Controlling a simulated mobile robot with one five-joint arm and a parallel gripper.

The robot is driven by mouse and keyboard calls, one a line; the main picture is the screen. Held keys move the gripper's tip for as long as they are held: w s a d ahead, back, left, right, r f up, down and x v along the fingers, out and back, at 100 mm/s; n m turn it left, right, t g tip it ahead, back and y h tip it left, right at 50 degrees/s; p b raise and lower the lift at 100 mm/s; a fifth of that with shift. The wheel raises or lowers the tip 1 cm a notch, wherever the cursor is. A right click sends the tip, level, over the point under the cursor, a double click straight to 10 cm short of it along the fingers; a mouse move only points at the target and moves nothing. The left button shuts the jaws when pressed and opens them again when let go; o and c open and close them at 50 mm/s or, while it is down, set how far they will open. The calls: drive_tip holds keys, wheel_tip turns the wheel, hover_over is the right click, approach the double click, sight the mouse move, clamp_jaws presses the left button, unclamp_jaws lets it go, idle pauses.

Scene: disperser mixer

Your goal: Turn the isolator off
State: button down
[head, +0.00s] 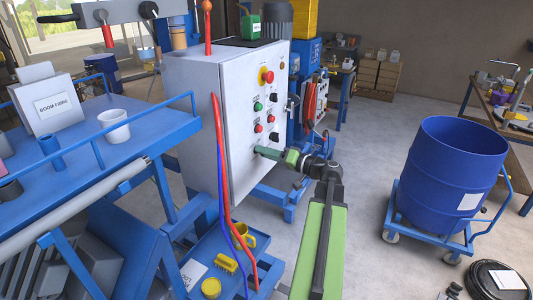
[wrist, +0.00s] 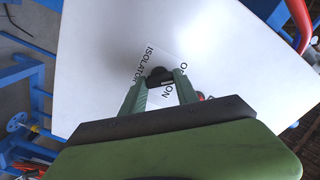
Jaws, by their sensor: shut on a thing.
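The isolator is a black knob (wrist: 159,76) on a white label plate (wrist: 137,92) marked "ISOLATOR", with position lettering partly covered. It sits on the front of the light grey control cabinet (head: 241,115); the cabinet face also fills much of the wrist view (wrist: 95,60). In the wrist view my gripper (wrist: 161,78) has its two green fingers shut on the knob, one on each side. In the head view my gripper (head: 266,153) is at the lower part of the cabinet door and hides the knob. The knob's exact setting cannot be told.
Above my gripper, the door carries a red emergency stop (head: 266,76) and several buttons. Red and blue hoses (head: 222,165) hang left of it. A blue drum (head: 450,165) stands on a wheeled dolly at right. Open floor lies between cabinet and drum.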

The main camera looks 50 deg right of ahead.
drive_tip(key=c, duration=0.9)
unclamp_jaws()
drive_tip(key=v, duration=1.7)
drive_tip(key=shift+s, duration=0.2)
drive_tip(key=shift+f, duration=0.1)
